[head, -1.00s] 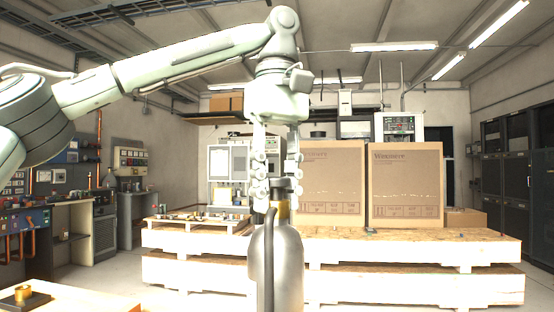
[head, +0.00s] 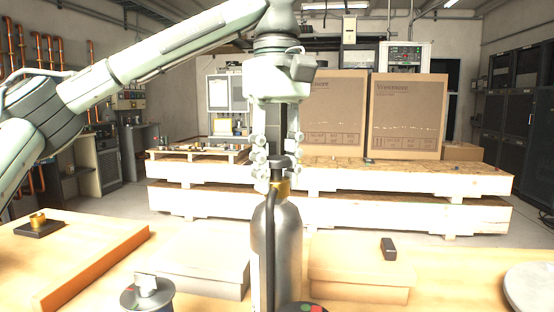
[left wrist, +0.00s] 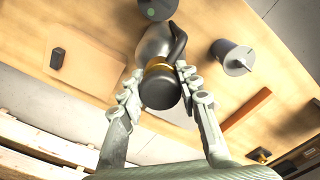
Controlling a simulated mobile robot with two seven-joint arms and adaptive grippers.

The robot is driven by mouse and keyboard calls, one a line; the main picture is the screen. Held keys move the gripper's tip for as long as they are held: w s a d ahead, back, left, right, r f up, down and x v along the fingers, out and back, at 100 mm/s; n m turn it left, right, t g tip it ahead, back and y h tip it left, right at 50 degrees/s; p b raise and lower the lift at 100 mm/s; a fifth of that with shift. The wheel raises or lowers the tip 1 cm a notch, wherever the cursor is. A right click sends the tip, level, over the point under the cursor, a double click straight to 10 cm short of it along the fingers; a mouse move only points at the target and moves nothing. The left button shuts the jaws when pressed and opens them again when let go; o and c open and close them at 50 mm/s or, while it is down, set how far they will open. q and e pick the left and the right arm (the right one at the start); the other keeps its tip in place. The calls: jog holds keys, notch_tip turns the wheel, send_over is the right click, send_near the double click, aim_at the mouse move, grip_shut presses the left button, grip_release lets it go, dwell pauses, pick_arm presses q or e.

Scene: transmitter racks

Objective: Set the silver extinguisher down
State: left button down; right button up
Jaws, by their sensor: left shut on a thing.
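The silver extinguisher (head: 288,240) hangs upright from my left gripper (head: 277,170) in the head view. It has a black hose down its left side and a brass-coloured collar at its neck. My left gripper is shut on its top. In the left wrist view the black top of the extinguisher (left wrist: 160,88) sits between the fingers (left wrist: 155,95), with the silver body beyond it over the wooden table. The lower end of the extinguisher is partly out of sight, so I cannot tell whether it touches the table. My right gripper is not in view.
The wooden table (head: 480,262) holds a grey spool-like object (head: 147,293), a small black block (head: 388,249), a round grey disc (head: 532,288), a low wooden board (head: 360,280) and a brass piece on a black base (head: 38,226). Pallets with cardboard boxes (head: 408,115) stand behind.

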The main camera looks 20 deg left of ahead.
pick_arm(q)
jog(key=shift+r, duration=0.15)
jog(key=c, duration=1.5)
grip_release()
jog(key=shift+f, duration=0.2)
jog(key=o, duration=0.4)
